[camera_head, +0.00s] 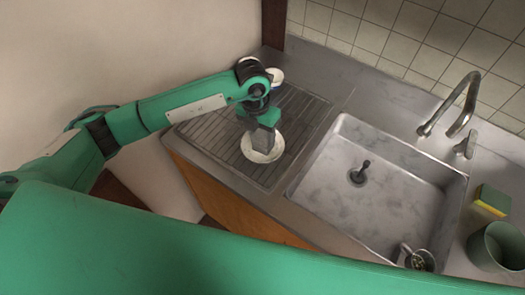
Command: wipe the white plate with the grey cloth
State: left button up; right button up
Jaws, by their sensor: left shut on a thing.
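The white plate (250,154) lies on the ridged drainboard left of the sink. My left gripper (264,130) points down over the plate and is shut on the grey cloth (262,142). The cloth is a small grey patch below the fingers, over the middle of the plate. The gripper and cloth hide part of the plate, and I cannot tell whether the cloth touches it. My right gripper is not in view.
A white bowl-like dish (276,76) stands behind my left wrist. The steel sink (325,185) holds a cup (422,260) near its front edge. A faucet (468,95), a yellow-green sponge (492,200) and a green container (497,247) are at the right. The drainboard (205,130) is clear around the plate.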

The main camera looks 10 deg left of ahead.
pick_arm(q)
jog(key=m+b, duration=0.1)
jog(key=m, duration=0.1)
jog(key=m+b, duration=0.4)
jog(key=shift+s+d+f+g+y, duration=0.1)
jog(key=shift+d+f+g+y, duration=0.05)
jog(key=shift+f+g+y, duration=0.15)
jog(key=shift+s+r+m+b, duration=0.1)
jog(key=shift+r+m+b, duration=0.2)
jog(key=shift+m, duration=0.5)
jog(key=n, duration=0.3)
jog(key=shift+n, duration=0.4)
jog(key=n, duration=0.3)
jog(key=shift+w, duration=0.3)
jog(key=n, duration=0.4)
jog(key=n+t, duration=0.1)
jog(key=n, duration=0.2)
jog(key=shift+w, duration=0.25)
